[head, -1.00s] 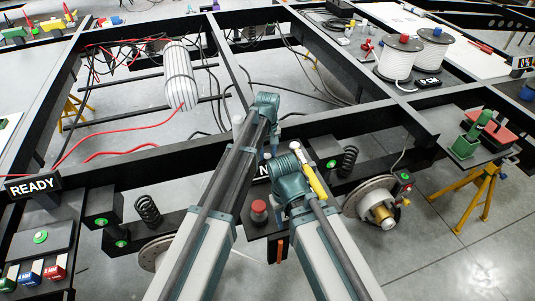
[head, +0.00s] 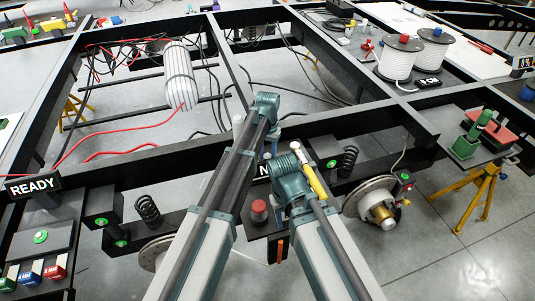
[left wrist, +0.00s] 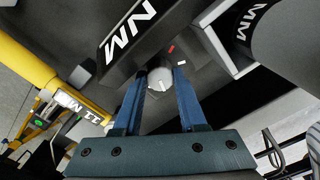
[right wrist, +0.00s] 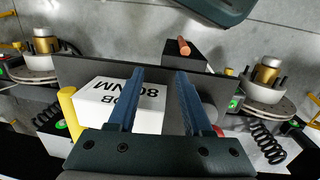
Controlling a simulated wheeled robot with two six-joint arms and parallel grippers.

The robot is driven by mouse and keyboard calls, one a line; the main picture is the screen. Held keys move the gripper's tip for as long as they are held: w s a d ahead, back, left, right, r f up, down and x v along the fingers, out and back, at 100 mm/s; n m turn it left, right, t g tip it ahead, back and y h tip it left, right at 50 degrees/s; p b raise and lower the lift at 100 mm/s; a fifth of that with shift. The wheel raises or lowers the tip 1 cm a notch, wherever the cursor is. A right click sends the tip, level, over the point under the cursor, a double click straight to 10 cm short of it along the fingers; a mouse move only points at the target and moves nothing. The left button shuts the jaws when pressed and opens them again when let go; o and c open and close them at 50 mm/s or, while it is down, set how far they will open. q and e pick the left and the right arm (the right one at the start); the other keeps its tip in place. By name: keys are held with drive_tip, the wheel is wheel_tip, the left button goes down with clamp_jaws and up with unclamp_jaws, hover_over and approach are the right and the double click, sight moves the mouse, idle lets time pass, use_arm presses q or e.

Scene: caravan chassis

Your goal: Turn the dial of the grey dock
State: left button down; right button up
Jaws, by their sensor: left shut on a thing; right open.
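The dial (left wrist: 160,80) is a pale round knob on the dark grey dock (left wrist: 135,62) with a white "NM" label, seen in the left wrist view. A red mark and a white mark lie just beyond the knob. My left gripper (left wrist: 162,76) has one finger on each side of the knob and is shut on it. In the head view its fingers are hidden behind the arms. My right gripper (right wrist: 157,75) is open and empty, above a white box (right wrist: 122,100) labelled "80 NM". Whether its fingers touch anything I cannot tell.
A red-topped knob (head: 259,210) stands beside my arms. Coil springs (head: 148,208) and a brake hub (head: 380,209) sit along the chassis beam. A yellow stand (head: 478,195) is at the right. A "READY" sign (head: 33,186) is at the left. A yellow cylinder (left wrist: 28,60) lies near the left gripper.

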use_arm(q)
drive_tip(key=shift+m, duration=0.3)
idle(0.4)
drive_tip(key=shift+c, duration=2.3)
unclamp_jaws()
